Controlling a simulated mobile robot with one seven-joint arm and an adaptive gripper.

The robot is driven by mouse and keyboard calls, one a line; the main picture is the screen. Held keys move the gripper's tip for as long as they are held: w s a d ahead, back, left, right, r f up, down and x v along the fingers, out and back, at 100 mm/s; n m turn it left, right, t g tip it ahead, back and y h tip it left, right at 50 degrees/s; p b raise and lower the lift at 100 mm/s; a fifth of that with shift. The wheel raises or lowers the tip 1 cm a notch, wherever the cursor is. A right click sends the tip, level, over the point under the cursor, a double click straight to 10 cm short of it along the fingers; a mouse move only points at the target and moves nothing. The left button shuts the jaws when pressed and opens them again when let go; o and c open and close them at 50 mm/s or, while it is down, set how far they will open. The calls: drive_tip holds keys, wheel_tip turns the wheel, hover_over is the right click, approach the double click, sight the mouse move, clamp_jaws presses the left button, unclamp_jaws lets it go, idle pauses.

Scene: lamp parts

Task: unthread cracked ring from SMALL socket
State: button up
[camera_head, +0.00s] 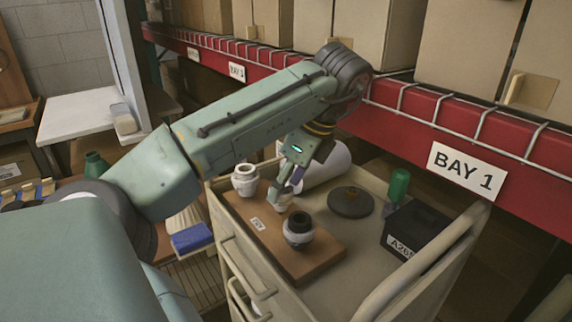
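A wooden board (318,262) with a small white label lies on the cart top and carries the socket parts. A white socket-like part (245,183) stands at its back left. A part with a dark ring around its top and a pale lower body (298,232) stands near the board's middle. My gripper (282,197) points down between these two parts, over a small pale object (282,207). The fingers are small and partly overlap that object, so I cannot tell whether they grip it. I cannot make out a crack in any ring, nor which part is the SMALL socket.
A dark round disc (350,203), a green bottle (398,187) and a black labelled box (415,232) stand on the right of the cart (335,287). A white cylinder or shade (328,167) lies behind my gripper. The red shelf (400,125) borders the back.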

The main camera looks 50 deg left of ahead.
drive_tip(key=shift+f+m+t, duration=0.2)
drive_tip(key=shift+m+t, duration=0.2)
drive_tip(key=shift+m, duration=0.8)
drive_tip(key=m+t, duration=0.1)
drive_tip(key=m, duration=0.1)
drive_tip(key=m+t, duration=0.1)
drive_tip(key=m, duration=0.2)
drive_tip(key=shift+s, duration=0.2)
drive_tip(key=m, duration=0.2)
drive_tip(key=m+t, duration=0.1)
drive_tip(key=m, duration=0.1)
drive_tip(key=shift+s+m+t+h, duration=0.15)
drive_tip(key=shift+m+t+h, duration=0.15)
drive_tip(key=m+t, duration=0.1)
drive_tip(key=m, duration=0.2)
drive_tip(key=shift+s+h, duration=0.1)
drive_tip(key=shift+h, duration=0.3)
drive_tip(key=c, duration=1.2)
drive_tip(key=n+g+y, duration=0.1)
drive_tip(key=n, duration=0.3)
drive_tip(key=n+g, duration=0.1)
drive_tip(key=n, duration=0.1)
drive_tip(key=shift+w+d+n, duration=0.1)
drive_tip(key=shift+w+n, duration=0.15)
drive_tip(key=shift+n, duration=0.05)
